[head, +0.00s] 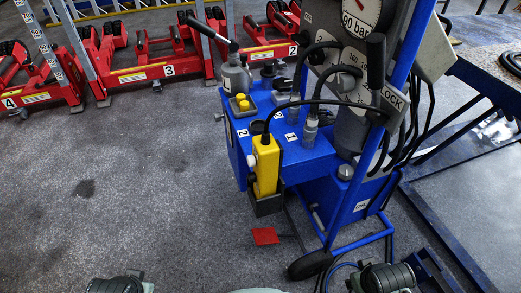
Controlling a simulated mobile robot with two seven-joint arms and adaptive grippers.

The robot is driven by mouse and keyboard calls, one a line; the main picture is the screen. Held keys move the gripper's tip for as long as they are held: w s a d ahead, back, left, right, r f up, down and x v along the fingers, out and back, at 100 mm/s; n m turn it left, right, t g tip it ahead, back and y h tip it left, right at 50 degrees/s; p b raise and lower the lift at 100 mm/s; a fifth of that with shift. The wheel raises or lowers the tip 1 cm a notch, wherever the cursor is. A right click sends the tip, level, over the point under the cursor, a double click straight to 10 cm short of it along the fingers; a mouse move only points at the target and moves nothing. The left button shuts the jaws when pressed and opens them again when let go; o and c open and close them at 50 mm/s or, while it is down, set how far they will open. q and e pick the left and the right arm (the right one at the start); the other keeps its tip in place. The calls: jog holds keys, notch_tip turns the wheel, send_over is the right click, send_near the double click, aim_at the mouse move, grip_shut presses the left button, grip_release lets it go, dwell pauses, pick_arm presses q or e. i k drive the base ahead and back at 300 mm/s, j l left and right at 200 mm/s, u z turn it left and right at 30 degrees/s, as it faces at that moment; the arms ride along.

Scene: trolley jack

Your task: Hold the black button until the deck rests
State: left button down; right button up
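A yellow hand control (267,168) hangs in a dark holder on the front of the blue trolley (300,155). A dark round cap shows at its top and a small pale round part on its left side. I cannot make out for certain which part is the black button. A grey speckled deck (485,60) shows partly at the upper right edge, above dark blue slanted beams (470,110). Whether it is resting I cannot tell. Only rounded grey-green and dark parts of my arms show at the bottom edge. No gripper fingers are visible, and nothing of mine touches the control.
The trolley carries a gauge panel (362,18), black hoses and a small yellow block (242,104). Red numbered jacks (160,60) line the back left. A red plate (265,236) lies on the floor before the trolley. The grey floor at left is clear.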

aim_at(252, 177)
jog(key=i+j+z, duration=0.1)
jog(key=j+z, duration=0.15)
jog(key=z, duration=0.25)
jog(key=i+j+z, duration=0.1)
jog(key=j+z, duration=0.2)
jog(key=z, duration=0.2)
